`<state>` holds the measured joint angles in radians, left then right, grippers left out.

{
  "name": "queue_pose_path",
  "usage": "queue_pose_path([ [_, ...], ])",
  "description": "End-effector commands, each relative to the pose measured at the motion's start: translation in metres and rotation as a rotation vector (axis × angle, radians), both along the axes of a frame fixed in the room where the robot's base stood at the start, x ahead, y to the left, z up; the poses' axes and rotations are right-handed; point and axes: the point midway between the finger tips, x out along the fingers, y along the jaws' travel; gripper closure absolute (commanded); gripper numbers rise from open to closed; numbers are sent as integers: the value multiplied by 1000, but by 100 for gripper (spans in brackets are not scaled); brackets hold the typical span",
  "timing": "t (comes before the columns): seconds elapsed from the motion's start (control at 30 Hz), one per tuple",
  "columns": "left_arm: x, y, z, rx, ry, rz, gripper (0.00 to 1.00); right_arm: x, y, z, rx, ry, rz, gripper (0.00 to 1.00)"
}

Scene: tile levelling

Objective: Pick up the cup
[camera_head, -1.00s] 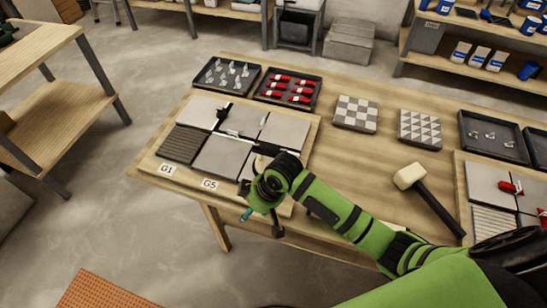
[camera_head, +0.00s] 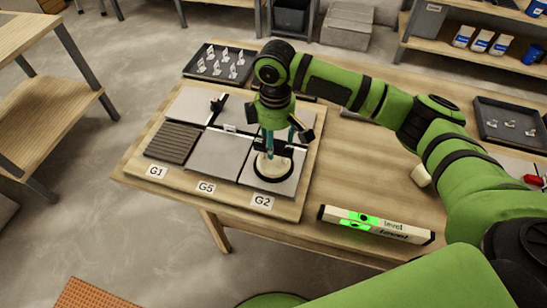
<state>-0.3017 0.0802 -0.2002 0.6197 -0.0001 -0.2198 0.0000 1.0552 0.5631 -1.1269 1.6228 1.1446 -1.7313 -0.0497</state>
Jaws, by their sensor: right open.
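The cup (camera_head: 272,170) looks like a suction cup with a pale top and a dark round rim. It sits on the grey tile (camera_head: 247,176) above the G2 label. My right gripper (camera_head: 272,150) points down right over the cup, its open fingers on either side of the cup's upper part. The gripper hides some of the cup, and I cannot tell whether the fingers touch it. My left gripper is not in view.
A level (camera_head: 375,225) with green lit windows lies near the table's front edge. Part of a mallet head (camera_head: 421,175) shows behind my right arm. A tray of clips (camera_head: 219,63) stands behind the tiles. Another tray (camera_head: 508,121) is at the right.

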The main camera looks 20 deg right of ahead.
Motion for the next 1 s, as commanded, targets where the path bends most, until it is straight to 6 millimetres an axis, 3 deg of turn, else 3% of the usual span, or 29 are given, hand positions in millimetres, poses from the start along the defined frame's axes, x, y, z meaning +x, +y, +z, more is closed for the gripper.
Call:
queue_pose_path([
  [0.3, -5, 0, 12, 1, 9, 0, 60, 1, 0, -42, -1, -1, 0, 39],
  [0.57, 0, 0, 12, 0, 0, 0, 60, 2, 1, -46, 1, -3, 1, 39],
  [0.67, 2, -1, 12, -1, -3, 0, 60, 2, 1, -46, 1, -3, 1, 75],
  [0.7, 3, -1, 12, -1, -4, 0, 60, 2, 1, -46, 1, -3, 1, 91],
  [0.73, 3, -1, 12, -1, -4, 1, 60, 2, 1, -46, 1, -3, 1, 100],
  [1.0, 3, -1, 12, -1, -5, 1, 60, 2, 1, -45, 2, -5, 1, 100],
])
